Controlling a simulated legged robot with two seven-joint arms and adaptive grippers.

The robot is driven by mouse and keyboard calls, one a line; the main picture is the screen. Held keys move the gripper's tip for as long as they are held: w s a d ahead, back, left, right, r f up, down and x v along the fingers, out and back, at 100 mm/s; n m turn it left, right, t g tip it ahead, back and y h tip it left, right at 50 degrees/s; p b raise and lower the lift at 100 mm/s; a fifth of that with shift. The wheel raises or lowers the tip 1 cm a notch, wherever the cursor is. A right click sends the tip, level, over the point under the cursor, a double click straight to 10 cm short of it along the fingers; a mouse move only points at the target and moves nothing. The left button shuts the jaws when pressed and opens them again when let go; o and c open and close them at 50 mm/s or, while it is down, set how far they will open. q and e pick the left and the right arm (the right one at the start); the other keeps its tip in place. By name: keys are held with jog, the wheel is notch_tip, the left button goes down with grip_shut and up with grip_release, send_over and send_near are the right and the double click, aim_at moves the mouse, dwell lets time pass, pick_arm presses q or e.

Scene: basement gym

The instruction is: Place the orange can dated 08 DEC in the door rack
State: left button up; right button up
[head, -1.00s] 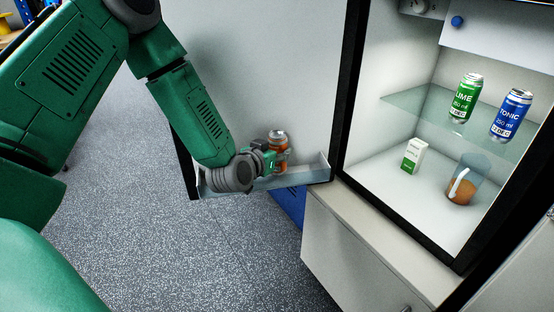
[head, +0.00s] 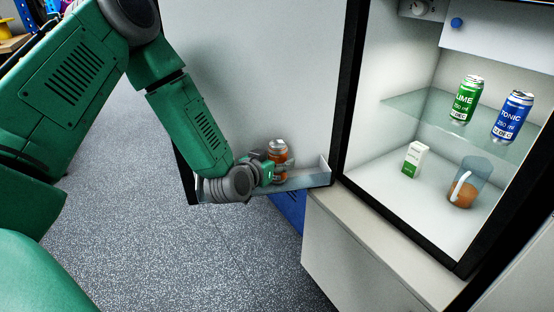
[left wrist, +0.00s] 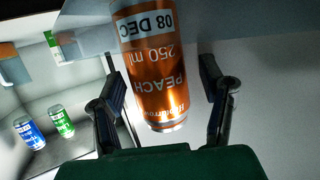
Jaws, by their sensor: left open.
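The orange can (head: 278,149) stands roughly upright in the door rack (head: 315,180) on the open fridge door, behind its clear front wall. The left wrist view shows the can (left wrist: 158,85) upside down in the picture, with PEACH, 250 ml and 08 DEC on it. My left gripper (head: 279,171) is open around the can's lower part. In the left wrist view a finger shows on each side of the can, with a clear gap on the right. The can's base is hidden in the head view. My right gripper is not in view.
In the fridge, a green LIME can (head: 467,101) and a blue TONIC can (head: 512,117) stand on the glass shelf (head: 405,105). A small carton (head: 415,160) and a jug (head: 467,184) stand below. The rack is free right of the can.

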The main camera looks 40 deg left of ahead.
pick_arm(q)
jog(key=p+v, duration=0.3)
jog(key=v, duration=0.8)
jog(key=s+d+f+m+g+h, duration=0.1)
jog(key=s+d+f+g, duration=0.3)
jog(key=s+f, duration=0.25)
jog(key=s+d+f+m+g+h, duration=0.1)
jog(key=s+d+f+g+h, duration=0.15)
jog(key=s+d+f, duration=0.4)
jog(key=s+f+g+y, duration=0.2)
jog(key=s+f+g, duration=0.55)
jog(key=s, duration=0.55)
notch_tip(320, 180, up, 8)
jog(key=p, duration=0.8)
jog(key=shift+a+p, duration=0.35)
jog(key=shift+w+r+h, duration=0.1)
jog(key=shift+r+h, duration=0.05)
jog(key=shift+h, duration=0.1)
